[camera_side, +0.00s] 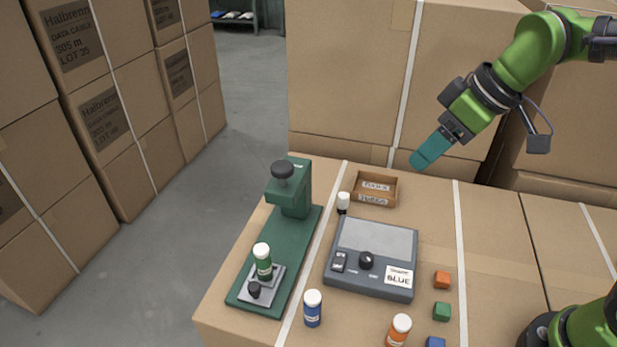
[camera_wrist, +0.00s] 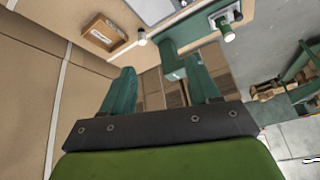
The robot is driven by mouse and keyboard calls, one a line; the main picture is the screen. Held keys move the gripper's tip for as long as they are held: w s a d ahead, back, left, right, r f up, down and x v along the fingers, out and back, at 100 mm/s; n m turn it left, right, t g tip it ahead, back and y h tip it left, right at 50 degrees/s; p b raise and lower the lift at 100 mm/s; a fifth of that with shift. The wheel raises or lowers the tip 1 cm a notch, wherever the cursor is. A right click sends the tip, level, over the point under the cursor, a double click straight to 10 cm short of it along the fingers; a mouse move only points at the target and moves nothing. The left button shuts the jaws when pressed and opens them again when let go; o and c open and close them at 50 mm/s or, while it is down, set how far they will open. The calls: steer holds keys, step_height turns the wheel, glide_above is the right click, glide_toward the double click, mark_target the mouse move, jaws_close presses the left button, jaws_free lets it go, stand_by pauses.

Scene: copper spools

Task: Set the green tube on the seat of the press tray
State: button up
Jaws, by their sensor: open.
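The green tube (camera_side: 262,260), with a white cap, stands upright on the grey metal plate of the press tray (camera_side: 275,287), at the front end of the green press (camera_side: 303,238). A small black knob is in front of it on the plate. In the wrist view the tube (camera_wrist: 228,35) shows small near the top, on the tray (camera_wrist: 216,19). My gripper (camera_side: 418,161) is high above the table's back right, well apart from the tube. In the wrist view its two teal fingers (camera_wrist: 160,85) are spread with nothing between them.
A grey device (camera_side: 374,250) with a label reading BLUE stands right of the press. A blue tube (camera_side: 312,308), an orange tube (camera_side: 398,330) and a white-capped dark tube (camera_side: 343,203) stand nearby. Small orange, green and blue cubes lie at right. A wooden box (camera_side: 375,189) sits behind.

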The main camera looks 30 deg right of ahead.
steer(key=s+d+f+m+t, duration=0.1)
steer(key=s+d+m+t, duration=0.1)
steer(key=s+d+m, duration=0.5)
steer(key=shift+s+f+m+t+h, duration=0.3)
steer(key=shift+s+f+m, duration=0.1)
steer(key=shift+s+m, duration=0.35)
